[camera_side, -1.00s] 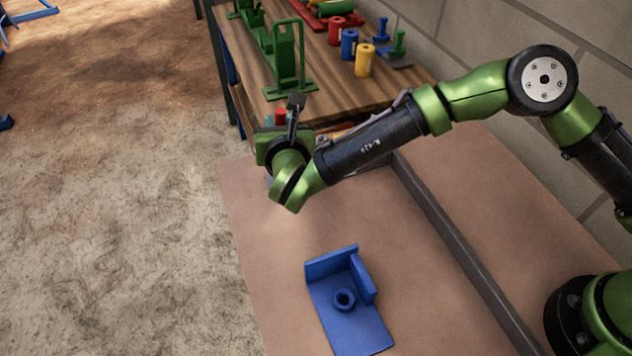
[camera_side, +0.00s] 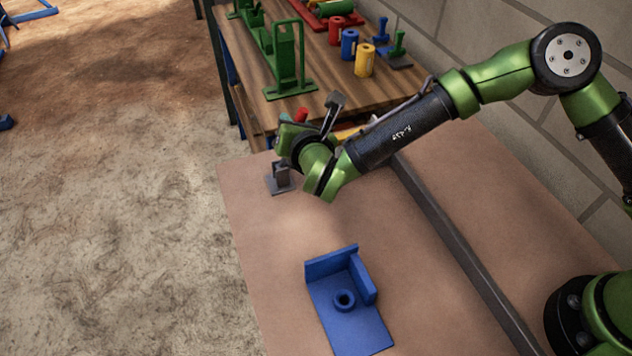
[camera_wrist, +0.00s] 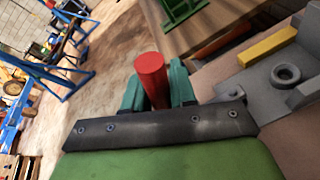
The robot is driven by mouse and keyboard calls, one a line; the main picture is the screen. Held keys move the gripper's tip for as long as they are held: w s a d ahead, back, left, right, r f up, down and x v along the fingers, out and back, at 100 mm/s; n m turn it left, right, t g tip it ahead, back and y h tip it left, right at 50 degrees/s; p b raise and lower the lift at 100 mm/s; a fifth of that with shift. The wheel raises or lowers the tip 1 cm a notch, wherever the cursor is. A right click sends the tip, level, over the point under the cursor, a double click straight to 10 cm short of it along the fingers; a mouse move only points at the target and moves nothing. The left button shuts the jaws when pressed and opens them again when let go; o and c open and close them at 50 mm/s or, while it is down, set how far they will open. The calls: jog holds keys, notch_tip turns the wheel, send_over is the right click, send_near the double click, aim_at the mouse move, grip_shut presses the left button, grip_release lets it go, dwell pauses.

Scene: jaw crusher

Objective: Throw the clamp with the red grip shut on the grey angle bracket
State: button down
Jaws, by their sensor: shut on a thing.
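My gripper (camera_wrist: 156,90) is shut on the red grip (camera_wrist: 150,70), a round red rod between its two teal fingers in the wrist view. In the side view the red grip (camera_side: 301,115) shows just above the gripper, at the far end of the tan board. A small dark grey base with an upright (camera_side: 281,178) stands left of my wrist; I cannot tell whether it belongs to the clamp. A grey part with a flat plate and raised ring (camera_wrist: 288,76) lies right of the gripper in the wrist view, possibly the bracket. The clamp's arm and its contact are hidden.
A blue fixture (camera_side: 352,318) lies on the tan board (camera_side: 430,290) nearer the camera. A long grey rail (camera_side: 455,245) crosses the board. A wooden bench (camera_side: 320,75) behind holds a green frame (camera_side: 290,60) and coloured cylinders. A yellow bar (camera_wrist: 267,46) lies beside the grey part.

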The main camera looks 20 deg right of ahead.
jog(key=shift+r, duration=0.1)
jog(key=c, duration=1)
grip_release()
jog(key=shift+a, duration=0.1)
jog(key=shift+r, duration=0.1)
jog(key=shift+a, duration=0.1)
